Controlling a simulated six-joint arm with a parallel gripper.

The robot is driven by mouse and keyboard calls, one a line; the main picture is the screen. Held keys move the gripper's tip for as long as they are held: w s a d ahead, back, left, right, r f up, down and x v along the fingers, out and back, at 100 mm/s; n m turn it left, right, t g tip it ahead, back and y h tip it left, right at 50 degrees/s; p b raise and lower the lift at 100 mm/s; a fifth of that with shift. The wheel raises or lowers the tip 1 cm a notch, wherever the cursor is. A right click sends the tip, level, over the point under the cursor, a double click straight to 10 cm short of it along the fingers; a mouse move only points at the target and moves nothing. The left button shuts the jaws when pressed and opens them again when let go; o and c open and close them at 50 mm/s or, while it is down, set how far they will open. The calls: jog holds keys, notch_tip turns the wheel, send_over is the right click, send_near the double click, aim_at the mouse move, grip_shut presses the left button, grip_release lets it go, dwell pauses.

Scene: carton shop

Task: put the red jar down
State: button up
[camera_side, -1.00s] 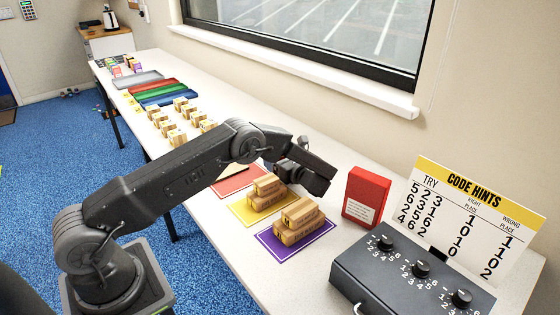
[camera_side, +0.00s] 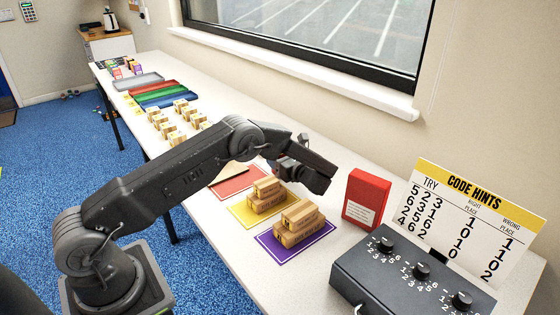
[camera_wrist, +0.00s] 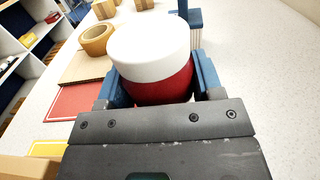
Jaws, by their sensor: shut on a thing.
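The red jar (camera_wrist: 160,90) with its wide white lid (camera_wrist: 148,45) fills the middle of the wrist view. The blue fingers of my gripper (camera_wrist: 162,82) are on either side of it, shut on the jar. In the side view my gripper (camera_side: 288,168) is past the far end of my arm, over the table near the red and yellow mats. The jar is not clearly visible there, hidden by my arm. The jar's base is hidden in the wrist view, so I cannot tell whether it touches the table.
Cartons stand on the yellow mat (camera_side: 241,208) and purple mat (camera_side: 268,243). A red box (camera_side: 366,198) and black dial box (camera_side: 400,275) are to the right. White table shows clear right of the jar.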

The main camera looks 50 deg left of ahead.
jog(key=r, duration=0.3)
jog(key=shift+s+a+r, duration=0.2)
jog(key=shift+s+a, duration=0.05)
jog(key=s+a+r, duration=0.6)
jog(key=s+a, duration=0.1)
jog(key=s, duration=0.1)
jog(key=s+d+r+m+t+h, duration=0.1)
jog(key=d+m+t+h, duration=0.6)
jog(key=d, duration=0.5)
jog(key=s+d+r+m+t+h, duration=0.1)
jog(key=d+r+m+t+h, duration=0.1)
jog(key=d+m+t+h, duration=0.7)
jog(key=w+a+f+n+g+y, duration=0.1)
jog(key=a+n+g+y, duration=0.7)
jog(key=a, duration=0.2)
jog(key=w+a+f+n+g+y, duration=0.1)
jog(key=a+n+g+y, duration=0.7)
jog(key=a, duration=0.3)
jog(key=shift+a+f, duration=0.25)
jog(key=shift+f, duration=0.1)
